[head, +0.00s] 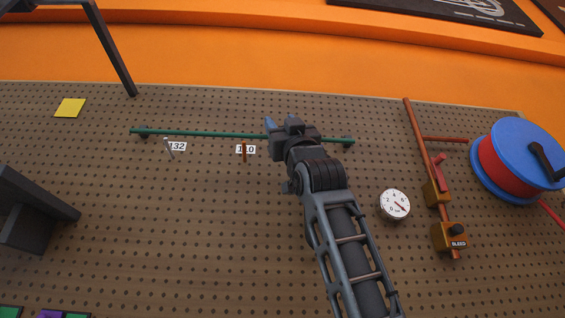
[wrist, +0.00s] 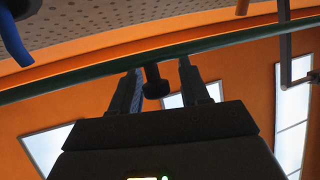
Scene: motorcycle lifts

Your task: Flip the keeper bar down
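The keeper bar appears to be the long green bar (head: 205,134) lying across the pegboard, held at dark end mounts. It crosses the wrist view as a dark green rod (wrist: 70,80). My gripper (head: 281,124) is at the bar's right half in the head view and hides part of it. In the wrist view my gripper's fingers (wrist: 160,72) are apart, with their tips close to the bar. A black stem with a knob (wrist: 156,86) shows between them, with gaps on both sides. Whether a finger touches the bar cannot be told.
Tags 132 (head: 177,146) and 110 (head: 245,150) hang below the bar. A dial gauge (head: 395,204), a copper pipe with a red lever (head: 438,172) and a blue-red reel (head: 515,158) are at right. A dark bracket (head: 35,212) juts out at left.

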